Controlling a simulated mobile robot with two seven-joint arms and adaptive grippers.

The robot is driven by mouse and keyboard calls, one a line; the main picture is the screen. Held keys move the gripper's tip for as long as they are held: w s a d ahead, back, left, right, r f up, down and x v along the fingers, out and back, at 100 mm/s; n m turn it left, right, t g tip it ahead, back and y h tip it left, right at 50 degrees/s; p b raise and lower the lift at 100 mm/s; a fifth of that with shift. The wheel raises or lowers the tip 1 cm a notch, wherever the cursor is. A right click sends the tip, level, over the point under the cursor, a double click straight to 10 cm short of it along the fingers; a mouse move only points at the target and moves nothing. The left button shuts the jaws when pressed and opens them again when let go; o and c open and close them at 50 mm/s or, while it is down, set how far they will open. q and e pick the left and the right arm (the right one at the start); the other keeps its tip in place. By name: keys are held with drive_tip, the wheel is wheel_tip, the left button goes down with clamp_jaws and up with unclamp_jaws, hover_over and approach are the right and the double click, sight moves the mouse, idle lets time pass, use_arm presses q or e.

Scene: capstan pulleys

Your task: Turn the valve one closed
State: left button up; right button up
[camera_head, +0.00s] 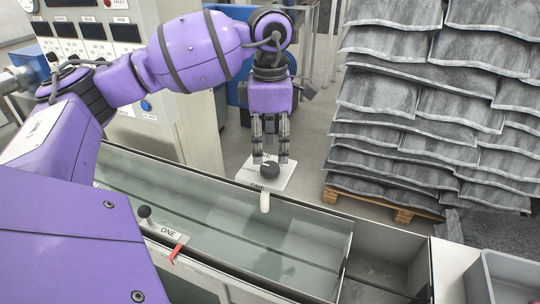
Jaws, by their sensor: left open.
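A round black knob (270,171) sits on a small white plate (288,183) beyond the trough. Small lettering on the plate seems to read "ONE", but it is partly covered. A short white spout (265,202) hangs from its near side over the trough. My left gripper (270,160) points straight down over the knob with its two dark fingers apart. The fingertips are close to the knob; I cannot tell whether they touch it. My right gripper is not in view.
A long metal trough (330,285) with greenish liquid runs across the front. A black ball-topped lever (144,212) stands at its near rim. Stacked grey sacks (375,95) on a wooden pallet (375,205) rise at right. A control cabinet (180,125) stands behind my arm.

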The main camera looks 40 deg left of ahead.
sight(269, 164)
use_arm(q)
wheel_tip(269, 164, up, 8)
drive_tip(key=shift+f, duration=0.15)
drive_tip(key=shift+f, duration=0.1)
idle(0.5)
